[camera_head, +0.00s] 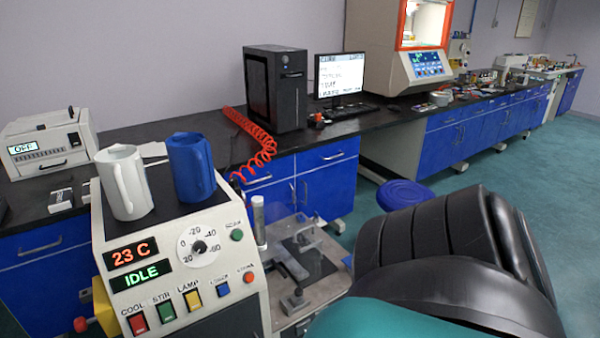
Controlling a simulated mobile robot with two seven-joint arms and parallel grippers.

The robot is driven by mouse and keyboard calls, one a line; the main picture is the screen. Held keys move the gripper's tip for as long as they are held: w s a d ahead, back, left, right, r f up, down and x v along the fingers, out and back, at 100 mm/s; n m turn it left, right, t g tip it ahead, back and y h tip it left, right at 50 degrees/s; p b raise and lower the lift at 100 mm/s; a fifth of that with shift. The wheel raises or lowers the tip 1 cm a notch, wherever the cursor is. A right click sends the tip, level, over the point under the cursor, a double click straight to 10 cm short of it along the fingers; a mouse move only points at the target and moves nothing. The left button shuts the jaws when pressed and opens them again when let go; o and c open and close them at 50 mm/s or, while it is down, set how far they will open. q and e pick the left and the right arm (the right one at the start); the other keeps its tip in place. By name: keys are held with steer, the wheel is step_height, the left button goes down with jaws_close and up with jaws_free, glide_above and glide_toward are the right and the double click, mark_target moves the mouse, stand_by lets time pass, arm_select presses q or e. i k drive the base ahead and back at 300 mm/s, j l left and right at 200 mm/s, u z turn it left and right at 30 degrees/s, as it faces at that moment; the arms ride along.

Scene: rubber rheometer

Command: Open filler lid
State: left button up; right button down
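No part that I can surely name as the filler lid shows. A beige machine (218,271) stands at the front left, with a dial, coloured buttons and displays reading 23 C and IDLE. A white mug (122,184) and a blue mug (190,168) stand on its dark top. A metal fixture with a clear cover (312,262) sits just right of the machine; its details are too small to tell. Neither of my grippers is in view.
A large black ribbed form fills the lower right and hides the floor there. Behind is a dark-topped bench with a white device (48,143) reading OFF, a black computer tower (276,92), a monitor (339,75) and a red coiled hose (262,150). A blue stool (405,194) stands beyond.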

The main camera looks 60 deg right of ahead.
mark_target(347, 260)
steer(key=z, duration=2.45)
steer(key=i+l+u, duration=0.2)
steer(key=u, duration=1.4)
steer(key=l+u, duration=1)
steer(key=l, duration=0.2)
steer(key=k+l+u, duration=0.25)
steer(key=l, duration=0.2)
steer(key=k+l, duration=0.1)
steer(key=l, duration=0.25)
steer(key=k+l+u, duration=0.1)
steer(key=l, duration=0.25)
steer(key=k+l+u, duration=0.1)
steer(key=l, duration=0.3)
steer(key=k+l, duration=0.15)
steer(key=l, duration=0.15)
steer(key=k+l+u, duration=0.1)
steer(key=l, duration=0.25)
